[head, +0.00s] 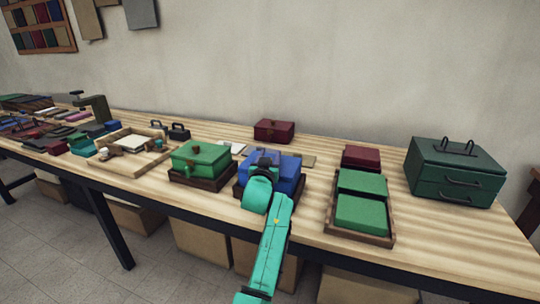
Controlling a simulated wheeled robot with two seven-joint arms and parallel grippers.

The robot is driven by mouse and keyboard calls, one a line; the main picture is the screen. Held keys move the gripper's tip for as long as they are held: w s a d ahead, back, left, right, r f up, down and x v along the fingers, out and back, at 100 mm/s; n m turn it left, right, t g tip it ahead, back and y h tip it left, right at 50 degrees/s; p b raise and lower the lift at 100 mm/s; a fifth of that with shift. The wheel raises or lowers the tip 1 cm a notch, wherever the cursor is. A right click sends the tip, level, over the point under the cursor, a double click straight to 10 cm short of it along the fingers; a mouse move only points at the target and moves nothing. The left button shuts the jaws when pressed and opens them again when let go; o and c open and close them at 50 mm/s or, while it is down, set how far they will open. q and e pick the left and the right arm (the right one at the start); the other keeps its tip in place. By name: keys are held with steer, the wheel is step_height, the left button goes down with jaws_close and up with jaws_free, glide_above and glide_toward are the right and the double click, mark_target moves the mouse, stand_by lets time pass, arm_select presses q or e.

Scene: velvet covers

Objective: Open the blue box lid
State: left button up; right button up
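The blue box (289,177) sits in a dark wooden tray (281,205) near the table's front edge. Its lid looks closed, though my arm covers part of the front and top. My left gripper (264,163) is at the box's front and top, seen from behind along my teal arm. Its fingertips are mostly hidden, so I cannot tell whether it touches the lid or is open or shut. My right gripper is not in view.
A green box (200,158) in a tray stands close on the left. A tray with green blocks (361,215) and a dark green drawer chest (455,172) stand on the right. A maroon box (274,131) is behind. Bare table (315,222) lies just right of the blue box.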

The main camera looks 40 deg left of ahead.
arm_select(q)
steer(key=shift+f, duration=0.1)
jaws_close()
stand_by(0.4)
steer(key=shift+f, duration=0.1)
stand_by(0.6)
